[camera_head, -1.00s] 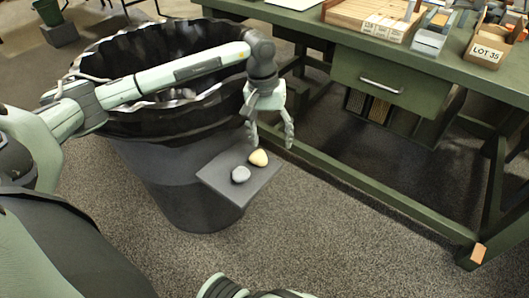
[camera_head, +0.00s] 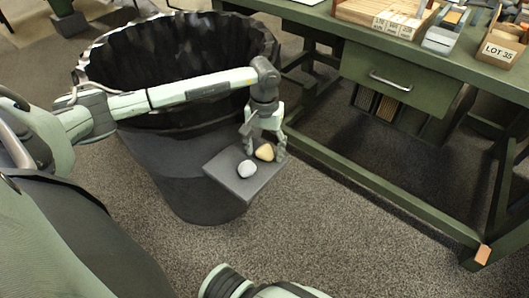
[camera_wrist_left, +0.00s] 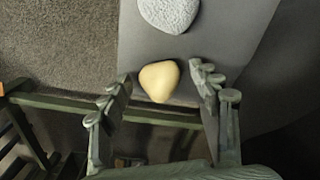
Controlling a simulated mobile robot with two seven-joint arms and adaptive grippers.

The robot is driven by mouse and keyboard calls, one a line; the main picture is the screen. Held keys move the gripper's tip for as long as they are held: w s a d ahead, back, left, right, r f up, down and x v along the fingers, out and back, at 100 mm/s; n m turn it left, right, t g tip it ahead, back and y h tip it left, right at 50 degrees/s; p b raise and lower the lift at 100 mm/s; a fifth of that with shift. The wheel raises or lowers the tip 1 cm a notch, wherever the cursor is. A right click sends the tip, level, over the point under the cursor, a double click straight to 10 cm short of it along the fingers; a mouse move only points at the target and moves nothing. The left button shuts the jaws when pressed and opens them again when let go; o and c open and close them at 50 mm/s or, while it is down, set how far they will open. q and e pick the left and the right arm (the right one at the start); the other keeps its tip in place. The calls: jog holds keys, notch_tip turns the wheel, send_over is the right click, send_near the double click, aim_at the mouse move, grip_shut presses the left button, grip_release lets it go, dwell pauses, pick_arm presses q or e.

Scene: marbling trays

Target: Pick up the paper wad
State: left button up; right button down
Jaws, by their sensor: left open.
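Two small lumps lie on a flat grey slab (camera_head: 240,189). One is pale grey-white with a rough, crinkled surface (camera_head: 247,169); it also shows at the top of the left wrist view (camera_wrist_left: 169,13). The other is a smooth yellow, rounded-triangular lump (camera_head: 265,152), in the middle of the left wrist view (camera_wrist_left: 159,82). Which one is the paper wad I cannot say for sure; the crinkled pale lump looks more like it. My left gripper (camera_head: 265,148) is open and points down, its fingers either side of the yellow lump, with gaps showing in the left wrist view.
The slab juts out beside a large dark bin (camera_head: 190,185) with a crinkled black liner. A green workbench (camera_head: 400,82) with a drawer stands at right; its lower rail (camera_head: 370,185) runs near the slab. Wooden trays (camera_head: 385,14) sit on top. Carpet in front is open.

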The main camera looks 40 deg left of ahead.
pick_arm(q)
jog(key=c, duration=0.9)
jog(key=shift+r, duration=0.1)
